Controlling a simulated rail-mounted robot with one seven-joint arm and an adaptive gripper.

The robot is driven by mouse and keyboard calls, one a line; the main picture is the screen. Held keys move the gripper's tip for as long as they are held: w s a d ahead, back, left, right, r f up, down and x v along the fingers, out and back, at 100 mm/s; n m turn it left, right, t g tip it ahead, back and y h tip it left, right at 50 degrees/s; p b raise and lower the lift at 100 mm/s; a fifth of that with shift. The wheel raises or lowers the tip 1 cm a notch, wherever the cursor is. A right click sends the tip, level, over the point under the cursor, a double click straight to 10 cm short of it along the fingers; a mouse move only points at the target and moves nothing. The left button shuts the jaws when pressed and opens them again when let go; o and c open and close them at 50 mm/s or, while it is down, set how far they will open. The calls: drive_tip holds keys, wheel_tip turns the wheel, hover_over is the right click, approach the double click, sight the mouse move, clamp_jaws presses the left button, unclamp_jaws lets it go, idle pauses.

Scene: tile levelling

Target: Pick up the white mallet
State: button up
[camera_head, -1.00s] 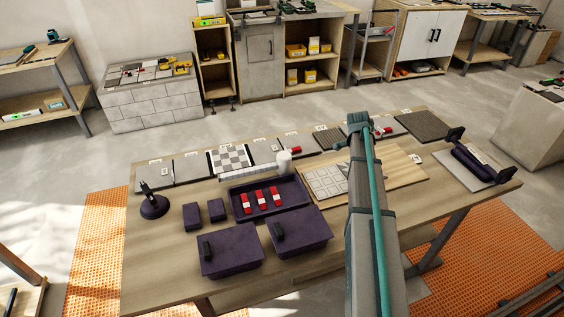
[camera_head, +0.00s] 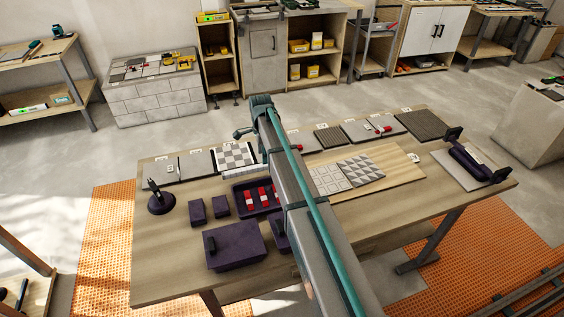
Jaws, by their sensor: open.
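The white mallet is mostly hidden behind my arm. A pale strip that looks like its handle (camera_head: 240,171) shows along the back edge of the dark purple tray (camera_head: 236,201), left of my arm. Its head is not visible now. My arm crosses the table from the bottom right up to the far side, over the right part of the tray. My gripper cannot be made out; it seems to be hidden behind or beyond the arm.
Red-and-white items (camera_head: 262,195) lie in the tray. Purple boxes (camera_head: 233,246) stand in front. A patterned tile board (camera_head: 400,175), several sample tiles along the back edge and a purple tool (camera_head: 475,162) at the right share the wooden table (camera_head: 165,265). The front left is clear.

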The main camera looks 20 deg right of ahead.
sight(264, 166)
drive_tip(key=shift+a+f+p, duration=0.1)
drive_tip(key=shift+f+p, duration=1)
drive_tip(key=shift+f, duration=2.1)
clamp_jaws()
